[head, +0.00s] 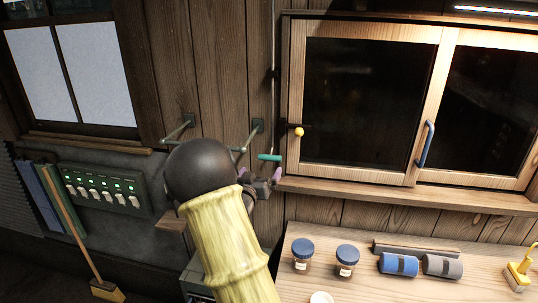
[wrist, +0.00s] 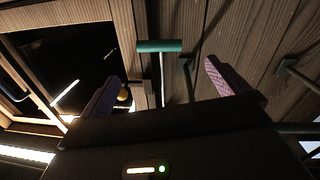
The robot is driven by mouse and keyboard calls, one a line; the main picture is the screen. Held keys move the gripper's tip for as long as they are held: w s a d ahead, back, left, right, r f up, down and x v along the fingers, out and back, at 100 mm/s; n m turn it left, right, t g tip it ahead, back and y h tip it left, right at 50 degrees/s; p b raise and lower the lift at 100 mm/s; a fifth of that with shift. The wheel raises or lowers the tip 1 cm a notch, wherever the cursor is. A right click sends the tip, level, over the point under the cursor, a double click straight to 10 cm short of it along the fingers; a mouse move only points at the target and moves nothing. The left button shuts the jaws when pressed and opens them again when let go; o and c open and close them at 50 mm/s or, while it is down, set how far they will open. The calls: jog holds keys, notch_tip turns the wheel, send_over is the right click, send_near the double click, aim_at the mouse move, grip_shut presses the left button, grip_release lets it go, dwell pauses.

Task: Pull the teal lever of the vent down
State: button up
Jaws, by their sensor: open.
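The teal lever (head: 269,157) is a short horizontal bar on a thin rod beside the left edge of the window frame. In the wrist view the teal lever (wrist: 160,46) lies across the top of a pale rod, between and beyond my two fingertips. My gripper (head: 262,177) is just below the lever in the head view, open and empty. In the wrist view my gripper (wrist: 162,72) shows its two purple fingers wide apart, with a gap to the lever. The vent itself cannot be made out.
Metal wall brackets (head: 178,128) stick out left of the lever. A wooden window (head: 412,110) with a yellow knob (head: 299,132) and blue handle (head: 425,144) is to the right. A workbench (head: 400,290) with jars and rolls is below right. A switch panel (head: 103,188) is at left.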

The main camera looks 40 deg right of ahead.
aim_at(269, 158)
jog(key=p+x, duration=0.3)
jog(key=x, duration=0.7)
jog(key=shift+w+d+p, duration=0.25)
jog(key=shift+d+p, duration=0.05)
jog(key=shift+p, duration=0.1)
